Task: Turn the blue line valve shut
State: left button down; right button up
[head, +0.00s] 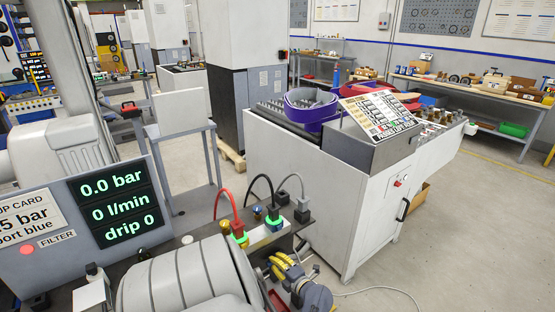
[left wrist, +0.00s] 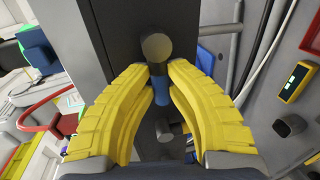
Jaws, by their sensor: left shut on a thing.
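In the left wrist view, the yellow fingers of my left gripper (left wrist: 161,72) close from both sides on a small blue part (left wrist: 160,90), which I take to be the blue line valve's handle. A dark round stub (left wrist: 157,47) stands just beyond the fingertips, and a second grey stub (left wrist: 164,131) shows between the fingers. In the head view, my left gripper (head: 286,270) is low at the bench edge, and the part it holds is hidden there. The display panel (head: 114,210) reads 0.0 bar, 0 l/min and drip 0. My right gripper is not in view.
A white cabinet (head: 325,195) stands beyond, with a purple bin (head: 310,105) on top. The floor at right is mostly clear.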

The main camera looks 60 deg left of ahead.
pick_arm(q)
jog(key=shift+a+r+m, duration=0.2)
jog(key=shift+r+m, duration=0.1)
jog(key=c, duration=1.3)
grip_release()
jog(key=shift+d+f, duration=0.1)
jog(key=shift+f, duration=0.05)
